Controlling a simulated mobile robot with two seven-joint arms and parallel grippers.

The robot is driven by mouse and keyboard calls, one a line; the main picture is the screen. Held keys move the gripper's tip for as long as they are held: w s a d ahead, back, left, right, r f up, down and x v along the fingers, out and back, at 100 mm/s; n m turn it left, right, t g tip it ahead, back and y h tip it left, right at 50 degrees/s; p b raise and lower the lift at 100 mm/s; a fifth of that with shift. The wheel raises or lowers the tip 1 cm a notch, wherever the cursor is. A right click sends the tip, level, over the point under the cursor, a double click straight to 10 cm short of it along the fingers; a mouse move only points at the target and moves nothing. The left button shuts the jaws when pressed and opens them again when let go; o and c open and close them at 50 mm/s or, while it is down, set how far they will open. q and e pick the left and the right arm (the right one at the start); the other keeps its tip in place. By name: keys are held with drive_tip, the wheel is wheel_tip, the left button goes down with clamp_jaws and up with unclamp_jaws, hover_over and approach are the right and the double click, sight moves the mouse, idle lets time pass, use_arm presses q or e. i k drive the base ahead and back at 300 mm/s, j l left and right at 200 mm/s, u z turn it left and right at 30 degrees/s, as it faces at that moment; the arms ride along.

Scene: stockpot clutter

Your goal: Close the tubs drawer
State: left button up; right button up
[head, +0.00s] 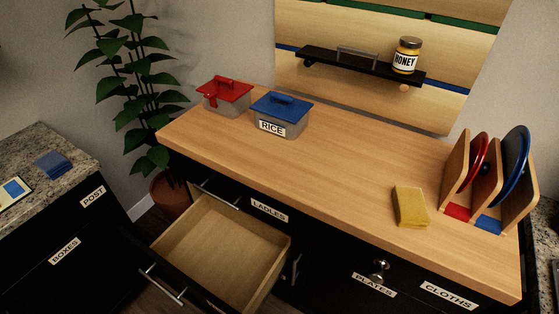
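An open wooden drawer (225,240) juts out from the black cabinet under the wooden counter, at the lower left of centre in the head view. Its inside looks empty. Its dark front panel (150,258) carries a metal bar handle (162,285). I can read no "tubs" label on it, so I cannot confirm that it is the tubs drawer. The closed front labelled LADLES (269,210) is just above it. Neither of my grippers is in view.
On the counter (330,180) stand a red-lidded tub (226,97), a blue-lidded RICE tub (282,117), a yellow sponge (410,206) and a plate rack (490,185). A honey jar (406,56) sits on a wall shelf. A potted plant (170,190) stands behind the drawer.

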sight(222, 260)
drive_tip(key=u, duration=1.05)
drive_tip(key=k+l+z, duration=0.25)
drive_tip(key=k+z, duration=0.15)
drive_tip(key=k, duration=0.05)
